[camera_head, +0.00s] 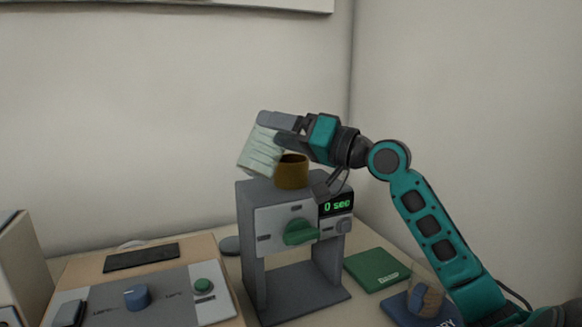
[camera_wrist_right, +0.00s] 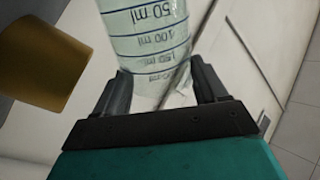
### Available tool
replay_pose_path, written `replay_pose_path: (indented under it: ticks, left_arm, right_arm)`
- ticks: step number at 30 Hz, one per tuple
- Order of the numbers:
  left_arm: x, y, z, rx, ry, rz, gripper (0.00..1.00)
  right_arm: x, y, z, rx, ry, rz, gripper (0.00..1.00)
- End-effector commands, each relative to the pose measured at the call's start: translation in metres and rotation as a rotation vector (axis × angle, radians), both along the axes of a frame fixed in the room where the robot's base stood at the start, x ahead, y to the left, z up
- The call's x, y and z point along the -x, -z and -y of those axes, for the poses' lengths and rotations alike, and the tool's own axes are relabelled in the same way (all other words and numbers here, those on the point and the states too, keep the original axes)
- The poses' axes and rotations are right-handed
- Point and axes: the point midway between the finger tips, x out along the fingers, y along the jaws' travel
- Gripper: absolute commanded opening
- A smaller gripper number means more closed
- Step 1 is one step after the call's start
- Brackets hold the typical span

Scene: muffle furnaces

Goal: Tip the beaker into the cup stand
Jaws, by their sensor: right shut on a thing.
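My right gripper (camera_head: 277,128) is shut on a clear beaker (camera_head: 260,152) with graduation marks. The beaker is tilted above and to the left of a brown cup (camera_head: 292,172), which sits on top of the grey cup stand (camera_head: 250,245). In the right wrist view the gripper's fingers (camera_wrist_right: 158,88) hold the beaker (camera_wrist_right: 148,38) from both sides, and its printed volume marks show. The cup (camera_wrist_right: 40,62) is beside it at the left there. Whether anything is in the beaker is unclear. My left gripper is not in view.
The stand's front has a green knob (camera_head: 299,232) and a display (camera_head: 337,204) reading 0 sec. A control panel (camera_head: 175,290) with a blue knob stands at the left.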

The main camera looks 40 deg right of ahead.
Motion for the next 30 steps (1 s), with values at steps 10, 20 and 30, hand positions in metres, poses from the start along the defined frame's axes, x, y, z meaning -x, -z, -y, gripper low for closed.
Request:
replay_pose_path:
  ticks: [10, 20, 30]
  left_arm:
    - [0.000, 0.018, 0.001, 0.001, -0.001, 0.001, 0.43]
    - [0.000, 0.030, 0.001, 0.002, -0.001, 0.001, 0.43]
    - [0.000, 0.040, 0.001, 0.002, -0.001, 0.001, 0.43]
  right_arm:
    - [0.001, 0.006, -0.004, 0.187, 0.000, 0.037, 0.15]
    - [0.002, 0.013, -0.008, 0.286, 0.000, 0.055, 0.15]
    - [0.003, 0.018, -0.017, 0.531, 0.000, 0.103, 0.15]
